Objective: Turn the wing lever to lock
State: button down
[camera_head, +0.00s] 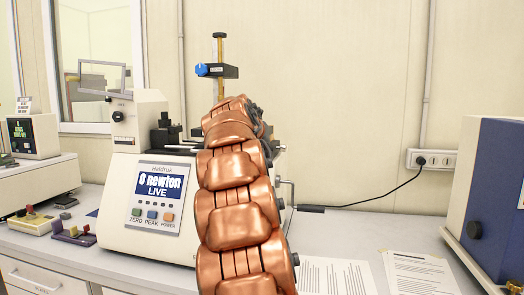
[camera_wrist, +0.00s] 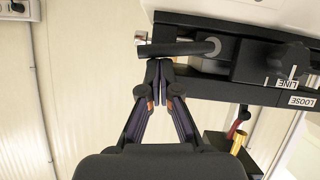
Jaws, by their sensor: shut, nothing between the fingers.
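In the wrist view a black bar-shaped lever (camera_wrist: 175,49), which looks like the wing lever, extends left from a pale round pivot on the dark clamp. White labels reading LINE (camera_wrist: 287,84) and LOOSE (camera_wrist: 303,101) are on the dark plate to its right. My gripper (camera_wrist: 158,70) is shut and empty. Its fingertips are just below the lever's left part; I cannot tell if they touch it. In the head view the tester (camera_head: 153,200) shows "0 newton LIVE". My copper arm covers its right side, hiding the lever and most of my gripper.
A post with a blue knob (camera_head: 202,70) rises behind the tester. A crank handle (camera_head: 311,208) sticks out to the right. Papers (camera_head: 336,276) lie on the bench, and a blue and white box (camera_head: 492,200) stands at the far right. Small devices (camera_head: 73,236) lie at the left.

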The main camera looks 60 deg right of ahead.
jog(key=shift+s+d+f+m+t+b, duration=0.1)
jog(key=shift+s+f+m+t+b, duration=0.15)
jog(key=shift+f+m+t+b, duration=0.6)
jog(key=shift+r+g+b, duration=0.3)
jog(key=shift+r+g, duration=0.05)
